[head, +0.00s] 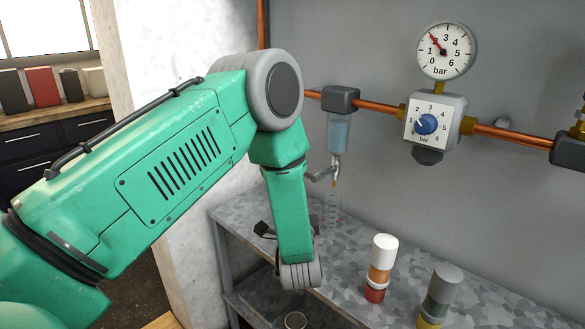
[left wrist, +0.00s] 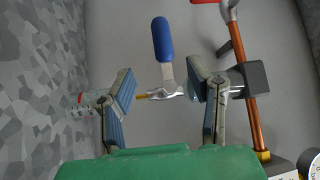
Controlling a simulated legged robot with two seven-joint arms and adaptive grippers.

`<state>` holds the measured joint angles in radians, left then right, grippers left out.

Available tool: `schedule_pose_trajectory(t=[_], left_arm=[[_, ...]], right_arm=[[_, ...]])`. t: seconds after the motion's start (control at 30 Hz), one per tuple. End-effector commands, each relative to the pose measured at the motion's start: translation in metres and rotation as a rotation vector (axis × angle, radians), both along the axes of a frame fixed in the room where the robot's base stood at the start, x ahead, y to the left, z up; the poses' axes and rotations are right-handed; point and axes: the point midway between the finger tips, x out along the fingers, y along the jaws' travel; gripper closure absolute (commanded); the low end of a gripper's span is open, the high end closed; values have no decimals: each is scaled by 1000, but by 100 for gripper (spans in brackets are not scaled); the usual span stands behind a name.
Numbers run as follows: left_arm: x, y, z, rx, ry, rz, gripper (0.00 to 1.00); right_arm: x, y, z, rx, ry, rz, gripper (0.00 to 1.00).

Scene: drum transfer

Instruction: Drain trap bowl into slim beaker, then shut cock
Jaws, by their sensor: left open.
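The trap bowl (head: 338,134) hangs under a dark cap on the copper pipe and holds bluish liquid. Its drain cock (head: 322,174) sits just below, with a spout pointing down. The clear slim beaker (head: 332,206) stands on the bench under the spout; its contents are too faint to tell. In the left wrist view, the cock's blue lever (left wrist: 163,40) sticks out sideways from the cock body (left wrist: 166,92), and the beaker (left wrist: 84,101) shows at left. My left gripper (left wrist: 160,78) is open and empty, its fingers either side of the lever's line. My arm hides much of it in the head view.
A regulator with a blue knob (head: 427,124) and a pressure gauge (head: 445,50) sit right of the bowl on the copper pipe (head: 510,136). A white-capped bottle (head: 382,250) and a grey-capped bottle (head: 442,285) stand on the metal bench (head: 345,268). The bench is otherwise mostly clear.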

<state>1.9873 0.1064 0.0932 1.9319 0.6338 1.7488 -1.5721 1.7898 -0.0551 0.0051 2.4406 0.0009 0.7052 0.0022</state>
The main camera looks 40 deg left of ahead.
Motion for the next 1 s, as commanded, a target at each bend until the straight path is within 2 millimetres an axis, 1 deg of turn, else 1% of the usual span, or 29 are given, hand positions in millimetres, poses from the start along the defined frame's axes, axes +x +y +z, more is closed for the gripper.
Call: schedule_pose_trajectory(t=[0.4, 0.5, 0.7, 1.0], left_arm=[[63, 62, 7, -9, -4, 1, 54], [75, 73, 10, -8, -2, 0, 54], [91, 83, 13, -6, 0, -1, 54], [95, 85, 15, -4, 1, -3, 54]], right_arm=[[0, 0, -4, -1, 1, -1, 60], [0, 0, -5, 0, 1, -1, 60], [0, 0, -6, 0, 1, 0, 60], [0, 0, -6, -1, 1, -1, 60]])
